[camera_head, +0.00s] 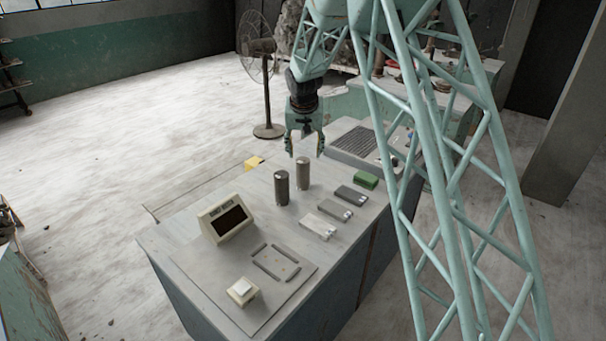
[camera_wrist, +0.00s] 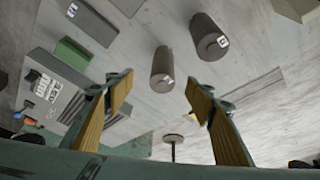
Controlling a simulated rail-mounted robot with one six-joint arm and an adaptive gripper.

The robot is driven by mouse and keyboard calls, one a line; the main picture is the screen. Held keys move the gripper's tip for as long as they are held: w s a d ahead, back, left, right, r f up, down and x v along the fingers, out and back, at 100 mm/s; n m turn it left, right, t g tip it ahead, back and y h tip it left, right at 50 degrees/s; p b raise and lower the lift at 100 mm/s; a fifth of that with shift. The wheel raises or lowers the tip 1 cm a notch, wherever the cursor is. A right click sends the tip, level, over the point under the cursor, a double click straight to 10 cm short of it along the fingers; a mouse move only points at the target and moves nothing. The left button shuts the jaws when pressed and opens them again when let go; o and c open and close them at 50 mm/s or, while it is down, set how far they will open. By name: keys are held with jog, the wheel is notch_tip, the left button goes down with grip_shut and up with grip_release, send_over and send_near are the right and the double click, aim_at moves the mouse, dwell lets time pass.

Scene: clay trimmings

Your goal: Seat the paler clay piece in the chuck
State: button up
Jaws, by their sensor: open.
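Two upright cylinders stand side by side on the bench. The paler clay piece (camera_head: 302,173) is the right one in the head view, and the darker piece (camera_head: 281,188) stands just left of it. In the wrist view the paler piece (camera_wrist: 163,70) is between the fingers' directions, beyond the tips, and the darker one (camera_wrist: 208,38) is to its right. My gripper (camera_head: 304,150) is open and empty, pointing down just above the paler piece. Its padded fingers also show in the wrist view (camera_wrist: 160,90). Short grey bars (camera_head: 292,274) around a square on a flat plate may be the chuck; I cannot tell for sure.
A cream screen box (camera_head: 210,225) stands left of the bars, and a small cream box (camera_head: 243,291) in front. A green block (camera_head: 366,180) and several flat grey blocks (camera_head: 319,228) line the right side. A ribbed tray (camera_head: 362,145) lies behind. The bars' square is clear.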

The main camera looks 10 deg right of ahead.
aim_at(303, 163)
jog(key=shift+w+a+f, duration=0.15)
jog(key=shift+w+f, duration=0.75)
jog(key=shift+f, duration=0.25)
jog(key=shift+f, duration=0.1)
jog(key=shift+x, duration=4.2)
jog(key=shift+w, duration=0.1)
jog(key=shift+a+b+x, duration=0.2)
jog(key=shift+b+x, duration=0.4)
jog(key=shift+x, duration=1.9)
jog(key=shift+d, duration=0.1)
jog(key=shift+c, duration=0.7)
jog(key=shift+w, duration=0.1)
jog(key=c, duration=1.1)
